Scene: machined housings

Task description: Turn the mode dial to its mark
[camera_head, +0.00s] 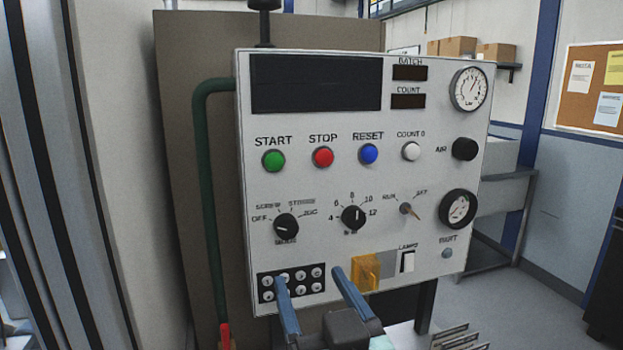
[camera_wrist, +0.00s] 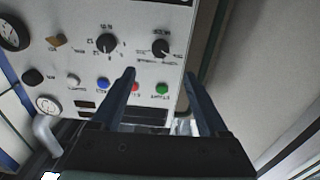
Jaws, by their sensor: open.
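The mode dial (camera_head: 286,226) is a black round knob at the lower left of the white control panel (camera_head: 330,122). Labels that look like OFF, SCREW, STROKE and JOG arc over it; its exact pointer direction is too small to tell. In the wrist view the panel appears upside down, with the mode dial (camera_wrist: 160,47) right of the other black dial. My gripper (camera_head: 310,278) is open, its two blue fingers apart with nothing between them. In the head view its tips are below the dial; in the wrist view the gripper (camera_wrist: 160,73) points toward it. They do not appear to touch.
A second numbered dial (camera_head: 353,217) sits just right of the mode dial, then a key switch (camera_head: 405,209). Coloured buttons run above. A black terminal block (camera_head: 291,283) and an orange cover (camera_head: 365,272) lie below. A green pipe (camera_head: 207,190) runs down the panel's left side.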

